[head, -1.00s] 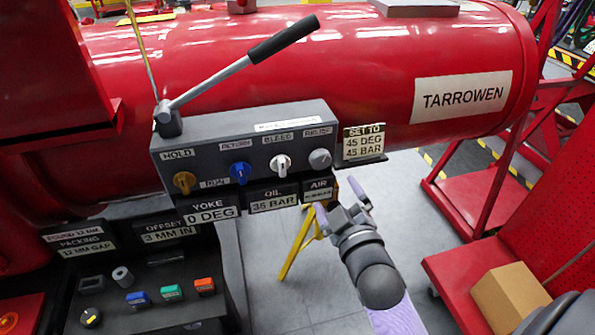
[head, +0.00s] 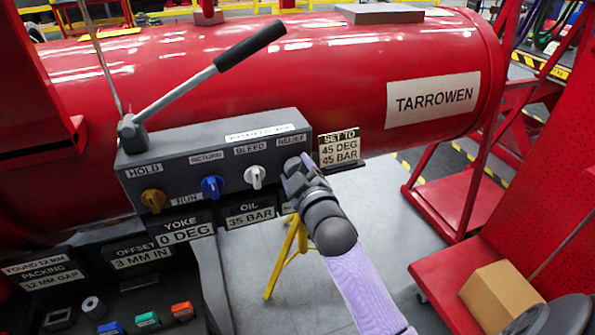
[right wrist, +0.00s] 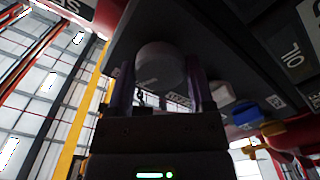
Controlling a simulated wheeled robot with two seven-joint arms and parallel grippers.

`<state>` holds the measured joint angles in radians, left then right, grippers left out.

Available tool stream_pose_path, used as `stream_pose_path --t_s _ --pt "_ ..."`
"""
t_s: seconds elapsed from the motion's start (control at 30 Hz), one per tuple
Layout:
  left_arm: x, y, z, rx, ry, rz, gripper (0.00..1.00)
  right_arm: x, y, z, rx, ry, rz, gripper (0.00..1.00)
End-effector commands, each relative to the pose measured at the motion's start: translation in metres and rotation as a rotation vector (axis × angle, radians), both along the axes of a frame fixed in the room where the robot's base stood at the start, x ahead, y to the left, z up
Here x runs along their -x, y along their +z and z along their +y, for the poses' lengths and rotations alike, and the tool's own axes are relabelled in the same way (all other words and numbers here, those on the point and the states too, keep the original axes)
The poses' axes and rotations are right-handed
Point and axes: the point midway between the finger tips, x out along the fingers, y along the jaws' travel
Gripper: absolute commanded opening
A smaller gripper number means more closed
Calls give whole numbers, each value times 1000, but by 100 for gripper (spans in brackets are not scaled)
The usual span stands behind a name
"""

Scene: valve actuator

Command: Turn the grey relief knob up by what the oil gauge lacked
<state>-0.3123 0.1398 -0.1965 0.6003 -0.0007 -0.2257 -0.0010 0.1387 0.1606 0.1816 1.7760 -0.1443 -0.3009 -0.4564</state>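The grey relief knob (right wrist: 160,65) sits between the two purple fingers of my right gripper (right wrist: 160,92) in the right wrist view. The fingers stand apart on either side of it, and I see no clear contact. In the head view the right gripper (head: 293,172) covers most of the knob, under the RELIEF label (head: 291,140). The oil gauge plate (head: 250,215) reads 35 BAR. The set-to card (head: 339,148) reads 45 DEG and 45 BAR. My left gripper is not in view.
The grey valve box (head: 200,160) also carries a white bleed knob (head: 255,177), a blue return knob (head: 212,187) and a yellow hold knob (head: 153,200). A black-gripped lever (head: 200,80) rises above it. The yoke plate (head: 187,234) reads 0 DEG.

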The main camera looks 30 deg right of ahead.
Motion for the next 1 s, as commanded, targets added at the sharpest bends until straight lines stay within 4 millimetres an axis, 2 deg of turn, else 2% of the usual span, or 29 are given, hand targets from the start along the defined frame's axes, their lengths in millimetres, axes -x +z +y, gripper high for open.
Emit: stream_pose_path --t_s 0.03,0.27,0.63,1.0 --pt "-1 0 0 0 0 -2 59 0 0 0 0 0 0 56" --pt "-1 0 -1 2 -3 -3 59 0 0 0 0 0 0 7" --pt "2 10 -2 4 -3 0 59 0 2 0 -76 0 -17 6" --pt "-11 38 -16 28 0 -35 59 0 4 0 -370 -1 -87 6"
